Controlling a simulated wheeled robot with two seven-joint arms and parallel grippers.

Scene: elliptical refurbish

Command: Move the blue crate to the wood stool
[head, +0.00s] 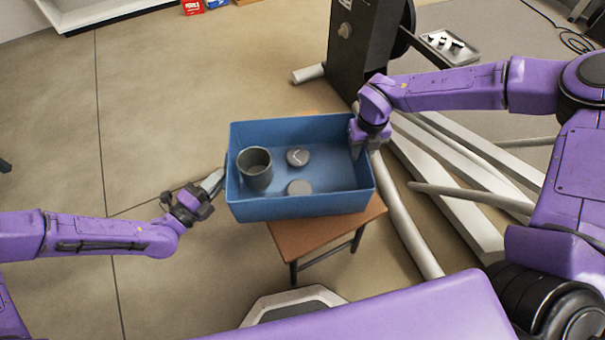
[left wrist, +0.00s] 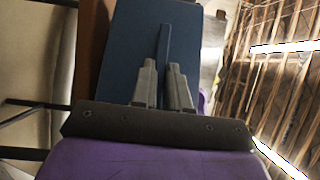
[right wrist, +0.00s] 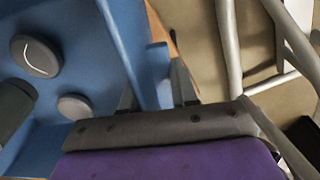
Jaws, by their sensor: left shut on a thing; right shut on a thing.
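The blue crate (head: 300,208) is in the middle of the head view, on or just above the wood stool (head: 325,236); I cannot tell whether it touches the seat. It holds a dark cup (head: 255,168) and two grey round things (head: 297,156). My left gripper (head: 214,183) is at the crate's left end; in the left wrist view its fingers (left wrist: 165,85) are shut on a blue ridge of the crate. My right gripper (head: 357,148) is at the right end; in the right wrist view its fingers (right wrist: 155,90) are shut on the crate's wall or handle.
A dark upright machine (head: 362,45) stands behind the crate, with a small tray (head: 450,47) to its right. Long pale bars (head: 450,185) lie on the floor at right. A pale-rimmed step or base (head: 292,304) is in front. The floor at left is mostly clear.

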